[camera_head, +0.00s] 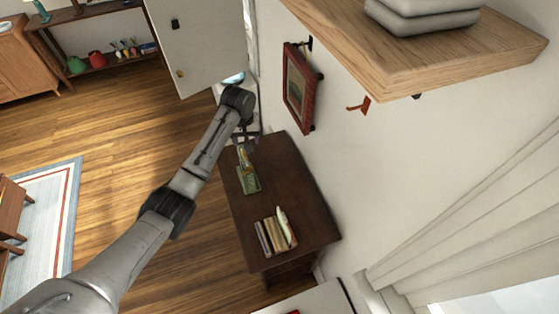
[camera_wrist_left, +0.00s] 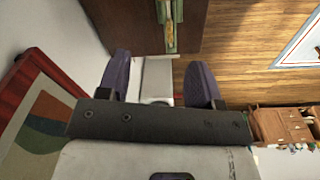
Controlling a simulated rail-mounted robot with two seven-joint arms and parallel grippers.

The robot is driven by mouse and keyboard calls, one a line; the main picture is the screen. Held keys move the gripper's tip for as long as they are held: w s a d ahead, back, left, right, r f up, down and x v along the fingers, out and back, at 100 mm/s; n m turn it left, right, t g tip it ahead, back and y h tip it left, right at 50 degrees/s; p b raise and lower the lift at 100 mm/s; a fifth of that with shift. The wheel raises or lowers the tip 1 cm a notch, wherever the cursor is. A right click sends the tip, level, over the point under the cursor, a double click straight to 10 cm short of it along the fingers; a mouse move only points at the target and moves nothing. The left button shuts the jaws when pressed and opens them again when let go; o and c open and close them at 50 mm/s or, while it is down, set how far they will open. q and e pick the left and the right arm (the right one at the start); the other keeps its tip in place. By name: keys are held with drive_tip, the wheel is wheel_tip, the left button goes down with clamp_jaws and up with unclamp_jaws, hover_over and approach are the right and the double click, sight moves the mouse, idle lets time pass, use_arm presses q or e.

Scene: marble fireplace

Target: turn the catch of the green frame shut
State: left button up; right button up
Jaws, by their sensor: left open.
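A small green frame (camera_head: 248,180) is on the dark wooden table, near its left edge; it also shows at the top of the left wrist view (camera_wrist_left: 171,38). Something yellowish is within it, but it is too small for me to make out a catch. My left gripper (camera_head: 246,138) is over the table's far end, apart from the green frame. In the left wrist view its two purple fingers (camera_wrist_left: 159,78) are spread, with nothing gripped between them. My right gripper is in neither view.
A red-framed picture (camera_head: 298,88) hangs on the wall right of my left gripper, close by in the left wrist view (camera_wrist_left: 40,115). Books (camera_head: 272,235) stand on the table (camera_head: 305,205). A wooden shelf (camera_head: 440,65) and red hook (camera_head: 360,106) project from the wall.

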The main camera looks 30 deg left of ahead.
sight(249, 167)
use_arm(q)
drive_tip(key=f+n, duration=0.1)
drive_tip(key=f, duration=0.3)
drive_tip(key=s+f+n, duration=0.1)
drive_tip(key=f, duration=0.4)
drive_tip(key=f+n, duration=0.1)
drive_tip(key=f, duration=0.4)
drive_tip(key=shift+s+d+g+b, duration=0.2)
drive_tip(key=shift+g+b, duration=0.1)
drive_tip(key=shift+g, duration=0.1)
drive_tip(key=shift+c, duration=0.4)
drive_tip(key=c, duration=0.9)
drive_tip(key=shift+o, duration=0.2)
